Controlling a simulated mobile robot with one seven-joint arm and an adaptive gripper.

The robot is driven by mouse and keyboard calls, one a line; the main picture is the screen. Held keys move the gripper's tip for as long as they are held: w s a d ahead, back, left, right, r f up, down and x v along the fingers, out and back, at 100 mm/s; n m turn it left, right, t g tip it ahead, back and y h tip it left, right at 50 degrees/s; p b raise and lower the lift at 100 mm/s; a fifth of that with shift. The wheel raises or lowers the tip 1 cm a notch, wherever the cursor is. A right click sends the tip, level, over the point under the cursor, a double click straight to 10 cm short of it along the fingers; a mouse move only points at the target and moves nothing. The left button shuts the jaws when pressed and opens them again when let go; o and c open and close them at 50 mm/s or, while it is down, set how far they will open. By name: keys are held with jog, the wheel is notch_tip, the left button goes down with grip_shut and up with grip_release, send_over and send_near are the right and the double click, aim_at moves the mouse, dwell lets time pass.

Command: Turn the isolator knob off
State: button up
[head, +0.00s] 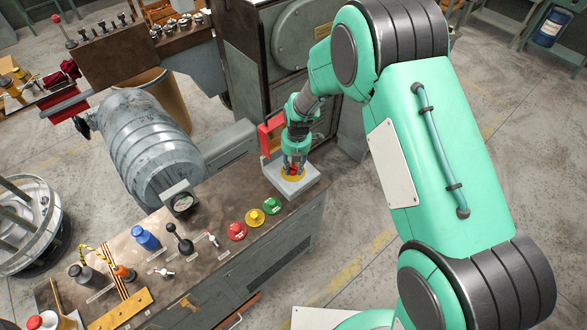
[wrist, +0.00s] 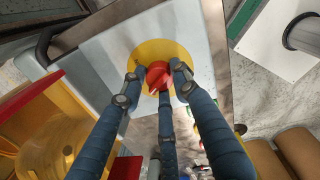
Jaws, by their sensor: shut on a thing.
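The isolator knob (wrist: 159,75) is red and sits on a round yellow plate (wrist: 160,47) on a pale grey box. In the head view the grey box (head: 300,186) stands at the right end of the bench top. My gripper (wrist: 154,76) reaches down onto the knob, with its blue-grey fingers around it. It is shut on the knob. In the head view my gripper (head: 293,168) hides most of the knob; only a little red and yellow shows. A pale mark shows on the knob in the wrist view.
Red (head: 236,231), yellow (head: 255,217) and green (head: 272,206) buttons stand on the bench left of the box. A black lever (head: 181,240) and a gauge (head: 182,202) are farther left. A red open frame (head: 270,136) rises just behind the box.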

aim_at(296, 168)
jog(key=shift+n+b, duration=0.5)
jog(key=shift+n, duration=0.7)
jog(key=o, duration=1.2)
jog(key=shift+c, duration=0.2)
jog(key=shift+r, duration=0.1)
notch_tip(296, 168, up, 12)
jog(key=shift+d, duration=0.45)
